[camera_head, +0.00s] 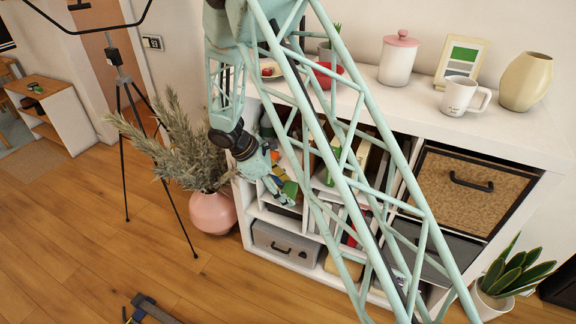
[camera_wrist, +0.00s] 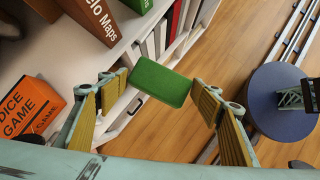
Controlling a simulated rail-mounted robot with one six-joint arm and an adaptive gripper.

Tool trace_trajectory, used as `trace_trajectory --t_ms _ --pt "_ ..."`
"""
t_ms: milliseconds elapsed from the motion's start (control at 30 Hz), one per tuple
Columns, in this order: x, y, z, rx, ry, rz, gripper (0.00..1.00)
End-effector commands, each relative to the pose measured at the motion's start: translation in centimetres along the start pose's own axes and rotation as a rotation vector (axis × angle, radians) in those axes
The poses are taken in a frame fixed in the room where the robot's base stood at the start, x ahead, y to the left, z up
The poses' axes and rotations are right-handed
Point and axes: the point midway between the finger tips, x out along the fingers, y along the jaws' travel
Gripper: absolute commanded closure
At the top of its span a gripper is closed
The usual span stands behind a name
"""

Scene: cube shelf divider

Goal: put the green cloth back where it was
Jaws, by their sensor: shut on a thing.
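The green cloth (camera_wrist: 160,83) looks like a small folded block in the wrist view. It sits between the two yellow-padded fingers of my gripper (camera_wrist: 162,88), which is shut on it. In the head view, my gripper (camera_head: 279,184) is at the front of the white shelf's left part, with the green cloth (camera_head: 290,188) at its tip. The white shelf (camera_head: 520,150) has several compartments. In the wrist view, the cloth is held out in front of the shelf edge, with wooden floor below. My arm's lattice hides much of the shelf in the head view.
An orange dice game box (camera_wrist: 27,108) and a brown maps book (camera_wrist: 92,20) are near my gripper in the wrist view. A pink vase (camera_head: 213,212) with dry plants stands left of the shelf. A grey drawer box (camera_head: 285,243) sits low.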

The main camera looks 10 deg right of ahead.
Motion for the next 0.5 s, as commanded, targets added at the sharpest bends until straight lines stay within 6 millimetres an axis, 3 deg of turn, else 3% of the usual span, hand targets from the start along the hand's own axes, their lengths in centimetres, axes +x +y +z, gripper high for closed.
trace_trajectory --t_ms 200,500 --pt "-2.7 1.0 -0.5 -0.152 0.013 0.087 0.56" --pt "-3.2 1.2 -0.6 -0.185 0.015 0.106 0.56"
